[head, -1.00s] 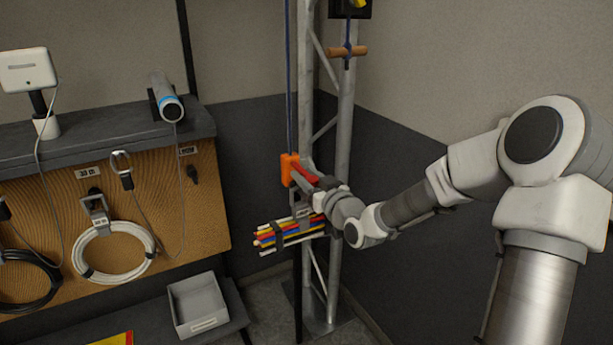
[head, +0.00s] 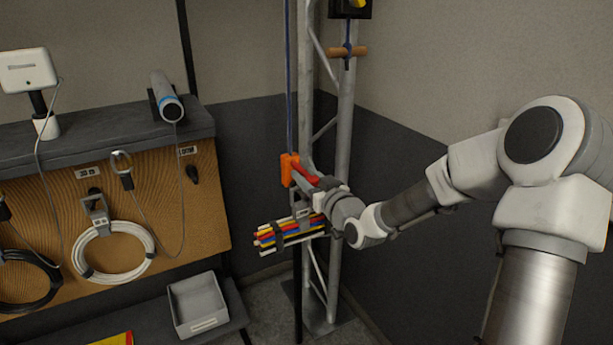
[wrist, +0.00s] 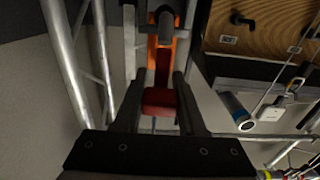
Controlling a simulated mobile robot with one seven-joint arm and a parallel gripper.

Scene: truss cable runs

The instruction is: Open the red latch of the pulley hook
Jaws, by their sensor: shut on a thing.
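The orange pulley hook (head: 286,172) hangs on the blue rope beside the truss, and in the wrist view its orange part (wrist: 172,45) shows at the top. The red latch (head: 306,174) sticks out from the hook toward my wrist. In the wrist view the red latch (wrist: 162,103) lies between the two dark fingers of my gripper (wrist: 159,90). My gripper is shut on the latch's near end. In the head view the fingers are mostly hidden by my wrist.
The metal truss (head: 343,120) stands right behind the hook. A bundle of coloured cables (head: 285,236) hangs just below my wrist. A wooden-handled rope end (head: 347,51) is higher up. The panel with a white cable coil (head: 113,270) and a grey bin (head: 197,300) stand left.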

